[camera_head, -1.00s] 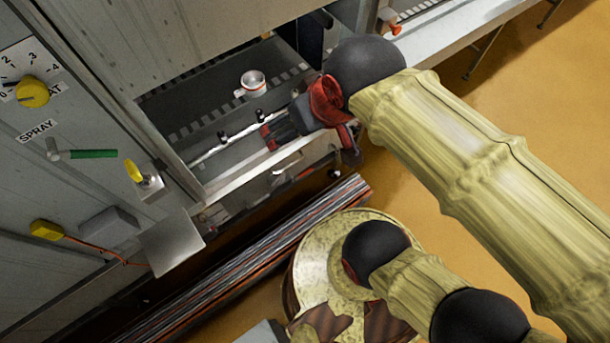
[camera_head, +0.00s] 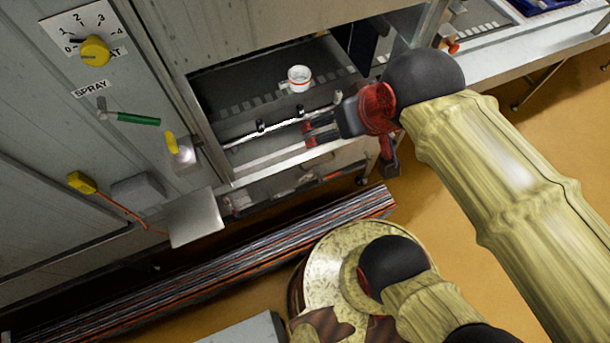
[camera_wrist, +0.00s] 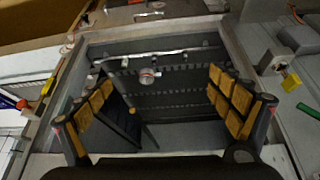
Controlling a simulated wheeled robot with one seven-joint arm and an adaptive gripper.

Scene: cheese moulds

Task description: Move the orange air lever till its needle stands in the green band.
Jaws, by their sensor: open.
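A small orange knob (camera_head: 452,47) shows right of the machine's opening in the head view; I cannot tell whether it is the air lever. No needle gauge with a green band can be made out. My gripper (camera_head: 310,134) is open and empty at the front of the opening, left of and below the orange knob and apart from it. In the wrist view, the gripper's two fingers (camera_wrist: 160,88) stand wide apart, with the opening between and beyond them.
A white cup (camera_head: 299,75) stands inside the opening, behind a rail (camera_head: 285,125). On the left panel are a yellow dial knob (camera_head: 95,51), a green-handled lever (camera_head: 138,118) under "SPRAY" and a yellow lever (camera_head: 171,143). A grey plate (camera_head: 195,218) juts out below.

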